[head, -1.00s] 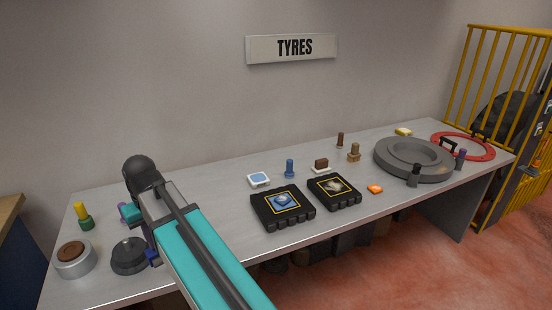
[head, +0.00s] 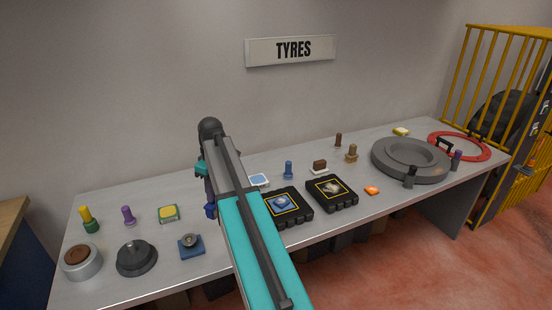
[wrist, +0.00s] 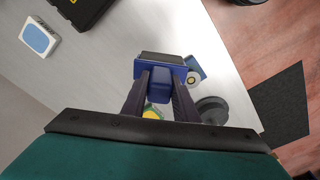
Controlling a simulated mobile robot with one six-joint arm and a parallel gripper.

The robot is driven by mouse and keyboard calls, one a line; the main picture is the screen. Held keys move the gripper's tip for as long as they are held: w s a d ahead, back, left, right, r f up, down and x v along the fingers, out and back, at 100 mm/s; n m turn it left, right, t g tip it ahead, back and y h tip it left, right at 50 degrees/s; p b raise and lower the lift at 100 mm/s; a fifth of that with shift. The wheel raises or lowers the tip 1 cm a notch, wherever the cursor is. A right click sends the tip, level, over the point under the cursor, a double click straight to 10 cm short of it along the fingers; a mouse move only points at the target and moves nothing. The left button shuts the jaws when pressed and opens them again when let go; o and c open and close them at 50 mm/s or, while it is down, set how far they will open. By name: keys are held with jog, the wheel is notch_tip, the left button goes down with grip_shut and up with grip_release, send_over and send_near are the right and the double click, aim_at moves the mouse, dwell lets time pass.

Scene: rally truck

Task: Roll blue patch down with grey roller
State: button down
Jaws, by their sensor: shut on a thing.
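My gripper (wrist: 161,88) is shut on the grey roller (wrist: 162,58), which has a blue frame and a dark grey bar at its end. In the head view my arm hides most of it; only a bit of its blue frame (head: 210,211) shows. It is held above the bench, left of the black blocks. The blue patch (head: 282,203) lies on the top of the left black block (head: 297,219), inside a yellow outline. My arm covers that block's left part. The roller and the patch are apart.
A second black block (head: 345,205) stands to the right. A white tray with a light blue pad (head: 260,179) and a blue peg (head: 288,170) stand behind. A blue stand (head: 191,245), dark grey disc (head: 137,258) and round tin (head: 82,262) stand left. A large grey ring (head: 410,160) stands right.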

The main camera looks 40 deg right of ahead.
jog(key=s+d+r+n+p, duration=0.1)
jog(key=d+n+p, duration=0.1)
jog(key=d, duration=1.1)
jog(key=s+d+r+n+p, duration=0.1)
jog(key=s+d+n+p, duration=0.1)
jog(key=d, duration=1.2)
jog(key=shift+d+n+y+p, duration=0.15)
jog(key=shift+n+y+p, duration=0.25)
jog(key=shift+p, duration=0.1)
jog(key=shift+f, duration=0.15)
